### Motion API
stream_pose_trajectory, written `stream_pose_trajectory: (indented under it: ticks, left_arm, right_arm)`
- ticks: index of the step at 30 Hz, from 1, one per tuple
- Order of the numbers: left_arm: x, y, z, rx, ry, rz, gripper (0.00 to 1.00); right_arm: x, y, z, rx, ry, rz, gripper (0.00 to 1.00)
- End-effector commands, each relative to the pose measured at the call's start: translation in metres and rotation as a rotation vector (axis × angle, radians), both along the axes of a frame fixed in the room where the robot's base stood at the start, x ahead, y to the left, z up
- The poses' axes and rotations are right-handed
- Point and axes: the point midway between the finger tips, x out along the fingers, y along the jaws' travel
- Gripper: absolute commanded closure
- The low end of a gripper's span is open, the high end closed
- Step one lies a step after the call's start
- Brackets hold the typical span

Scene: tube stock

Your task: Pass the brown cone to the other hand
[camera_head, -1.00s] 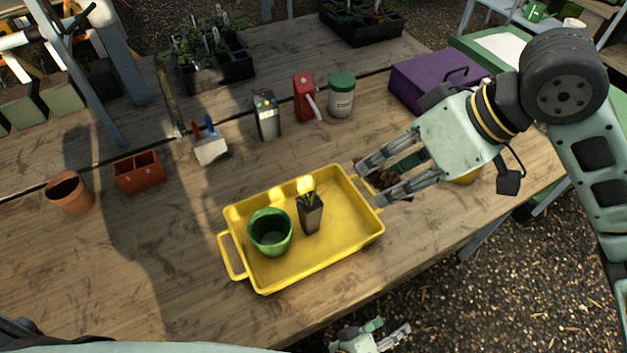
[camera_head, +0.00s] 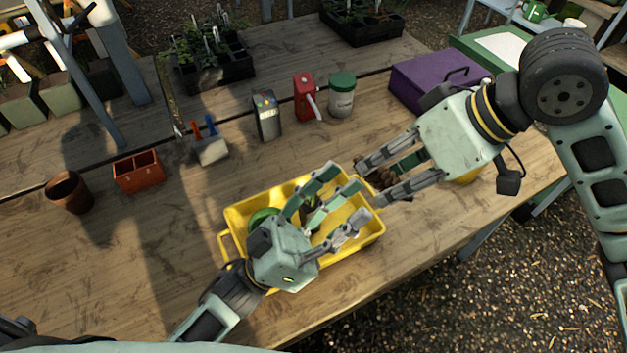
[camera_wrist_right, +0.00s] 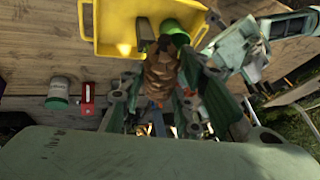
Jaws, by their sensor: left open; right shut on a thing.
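The brown cone (camera_head: 382,179) is held between the fingers of my right gripper (camera_head: 374,182), at the right end of the yellow tray. In the right wrist view the brown cone (camera_wrist_right: 160,75) sits upright in the picture between the green finger pads. My left gripper (camera_head: 345,194) is open over the tray, its fingertips pointing at the cone, close to it but seemingly apart. The left gripper also shows in the right wrist view (camera_wrist_right: 212,50). Part of the cone is hidden by the right fingers.
The yellow tray (camera_head: 232,217) holds a green pot (camera_head: 262,216) and a small dark plant pot, both mostly hidden by my left gripper. A purple box (camera_head: 425,75), white jar (camera_head: 341,98), red item (camera_head: 304,97) and terracotta pot (camera_head: 70,192) stand around. The front left table is clear.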

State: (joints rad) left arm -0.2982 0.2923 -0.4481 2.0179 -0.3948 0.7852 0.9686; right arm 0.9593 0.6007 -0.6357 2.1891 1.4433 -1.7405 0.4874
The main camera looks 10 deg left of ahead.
Motion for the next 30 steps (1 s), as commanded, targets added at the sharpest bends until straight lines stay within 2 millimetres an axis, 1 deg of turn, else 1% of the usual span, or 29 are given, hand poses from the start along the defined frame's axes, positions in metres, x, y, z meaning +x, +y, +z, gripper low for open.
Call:
stream_pose_trajectory:
  ticks: [1,2,5,9,12,15,18,23,26,30]
  left_arm:
    - [-0.001,0.003,0.006,0.106,-0.130,0.046,0.49]
    - [-0.001,0.004,0.008,0.173,-0.211,0.075,0.49]
    - [-0.001,0.008,0.009,0.389,-0.477,0.169,0.49]
    - [0.006,0.017,0.002,0.681,-0.832,0.286,0.49]
    - [0.016,0.026,-0.005,0.856,-1.042,0.352,0.49]
    - [0.026,0.035,-0.010,0.988,-1.203,0.399,0.49]
    - [0.033,0.042,-0.014,1.076,-1.310,0.427,0.49]
    - [0.038,0.047,-0.016,1.129,-1.372,0.445,0.49]
    - [0.039,0.044,-0.016,1.130,-1.374,0.446,0.49]
    - [0.043,0.029,-0.015,1.126,-1.372,0.447,0.49]
  right_arm:
    - [0.000,0.000,0.000,0.000,0.000,0.000,0.94]
    - [0.000,0.000,0.000,0.000,0.000,0.000,0.94]
    - [0.000,0.000,0.000,0.000,0.000,0.000,0.94]
    - [0.000,0.000,0.000,0.000,0.000,0.000,0.94]
    - [0.000,0.000,0.000,0.000,0.000,0.000,0.94]
    - [0.000,0.000,0.000,0.000,0.000,0.000,0.94]
    - [0.000,0.000,0.000,0.000,0.000,0.000,0.94]
    - [0.000,0.000,0.000,0.000,0.000,0.000,0.94]
    - [0.000,0.000,0.000,0.000,0.000,0.000,0.94]
    - [0.000,0.000,0.000,0.000,0.000,0.000,0.94]
